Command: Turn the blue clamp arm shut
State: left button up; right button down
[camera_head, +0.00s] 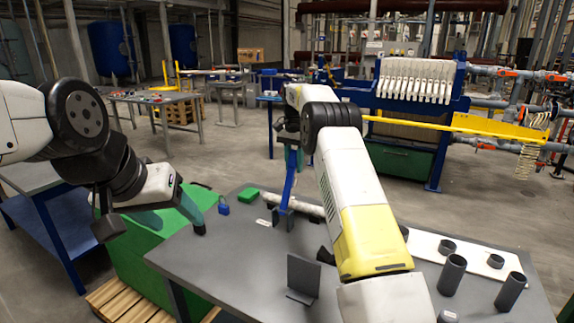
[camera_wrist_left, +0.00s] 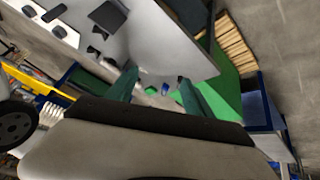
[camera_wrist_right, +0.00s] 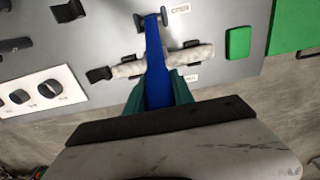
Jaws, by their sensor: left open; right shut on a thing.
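The blue clamp arm (camera_head: 289,184) stands roughly upright on the grey table in the head view, its foot beside a pale rough roll (camera_head: 308,205). In the right wrist view the blue clamp arm (camera_wrist_right: 154,62) runs across the pale roll (camera_wrist_right: 190,57) and down between my teal fingers. My right gripper (camera_wrist_right: 158,92) is shut on the arm's upper part. In the head view my right arm partly hides that gripper. My left gripper (camera_head: 175,214) is open and empty, above the table's left edge; its spread fingers also show in the left wrist view (camera_wrist_left: 161,88).
A blue padlock (camera_head: 223,206) and a green block (camera_head: 249,194) lie left of the clamp. A dark angled plate (camera_head: 303,275) stands nearer me. Dark cylinders (camera_head: 452,275) and a white board (camera_head: 425,242) are at right. A green box (camera_head: 140,255) stands beside the table.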

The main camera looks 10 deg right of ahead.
pick_arm(q)
jog(key=shift+w, duration=0.25)
jog(key=c, duration=0.6)
jog(key=shift+n+t+y, duration=0.3)
jog(key=shift+n, duration=0.6)
jog(key=w, duration=0.2)
jog(key=w+d, duration=0.1)
jog(key=w, duration=0.1)
jog(key=w+d, duration=0.1)
jog(key=w, duration=0.1)
grip_shut()
jog(key=n+t+h, duration=0.4)
jog(key=n+h, duration=0.2)
jog(key=n, duration=0.4)
send_near(292, 158)
jog(key=x, duration=0.7)
jog(key=shift+r, duration=0.15)
